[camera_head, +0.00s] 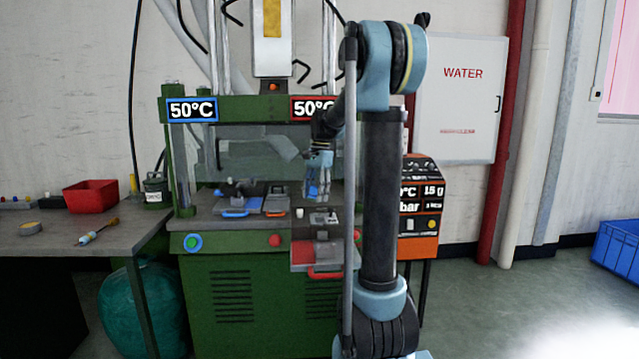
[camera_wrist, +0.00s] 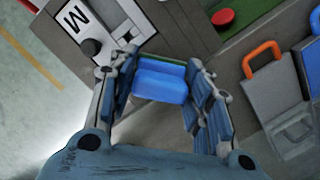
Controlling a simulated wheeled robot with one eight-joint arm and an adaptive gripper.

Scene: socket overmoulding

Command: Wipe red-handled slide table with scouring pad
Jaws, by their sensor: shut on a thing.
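The red-handled slide table (camera_head: 306,252) is pulled out over the front of the green press in the head view. Its red handle (camera_head: 326,273) is at its front edge, partly hidden by my arm. My gripper (camera_head: 319,192) points down above the back part of this slide table. In the wrist view my gripper (camera_wrist: 155,88) is shut on the scouring pad (camera_wrist: 160,82), blue with a green layer. A grey part with a white M plate (camera_wrist: 75,16) lies beyond the pad there. I cannot tell whether the pad touches a surface.
Slides with an orange handle (camera_head: 276,212) and a blue handle (camera_head: 236,214) sit left on the press. A red button (camera_head: 274,240) is on its front. A side table (camera_head: 70,238) at left holds a red bin (camera_head: 91,196) and a screwdriver (camera_head: 98,231).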

